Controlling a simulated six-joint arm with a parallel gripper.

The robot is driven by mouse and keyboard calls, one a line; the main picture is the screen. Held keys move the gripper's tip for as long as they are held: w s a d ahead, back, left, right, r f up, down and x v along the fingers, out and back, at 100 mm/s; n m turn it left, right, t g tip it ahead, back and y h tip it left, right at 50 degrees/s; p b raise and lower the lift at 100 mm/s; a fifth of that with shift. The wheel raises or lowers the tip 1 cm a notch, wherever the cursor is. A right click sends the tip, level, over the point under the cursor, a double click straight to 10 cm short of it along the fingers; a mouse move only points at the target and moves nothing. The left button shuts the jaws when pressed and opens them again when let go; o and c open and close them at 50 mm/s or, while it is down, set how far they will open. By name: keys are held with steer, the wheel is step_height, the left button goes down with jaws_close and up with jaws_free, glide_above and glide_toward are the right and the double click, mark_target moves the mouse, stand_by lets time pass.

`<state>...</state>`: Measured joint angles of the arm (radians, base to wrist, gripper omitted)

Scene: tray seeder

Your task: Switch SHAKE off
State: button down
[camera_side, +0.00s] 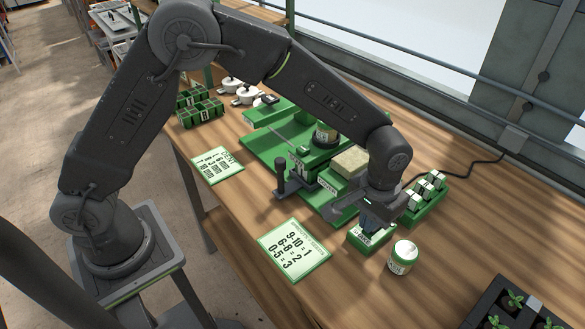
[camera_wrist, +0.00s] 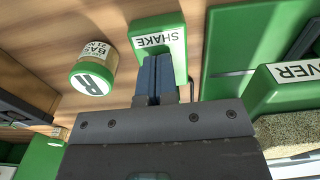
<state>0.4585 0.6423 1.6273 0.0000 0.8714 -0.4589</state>
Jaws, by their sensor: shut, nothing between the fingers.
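The SHAKE box is a green block with a white label. In the side view the box (camera_side: 366,239) stands on the table right under my gripper (camera_side: 374,222). In the wrist view the green SHAKE box (camera_wrist: 148,24) is at the top centre, its label upside down. My gripper (camera_wrist: 158,66) is shut, with its two blue-grey fingers together and empty. The fingertips are at the box, just below its label in the picture. I cannot tell whether they touch it. The fingers and my gripper's body hide the switch itself, so its position cannot be seen.
A white-and-green jar (camera_side: 403,257) stands close right of the box. Behind is the green seeder (camera_side: 262,150), with a COVER part (camera_wrist: 290,72) beside my gripper. A green block with several white switches (camera_side: 428,198) stands right. A number card (camera_side: 294,252) lies in front.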

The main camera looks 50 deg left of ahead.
steer(key=shift+f, duration=0.55)
step_height(320, 180, up, 7)
stand_by(1.1)
steer(key=s+a+r+t, duration=0.3)
steer(key=s+a+r, duration=0.5)
steer(key=a+r, duration=0.5)
steer(key=s+a+t, duration=0.2)
steer(key=s+a, duration=0.5)
steer(key=s, duration=0.5)
steer(key=shift+s+a+t, duration=0.2)
steer(key=shift+a+t, duration=0.1)
steer(key=shift+a, duration=0.05)
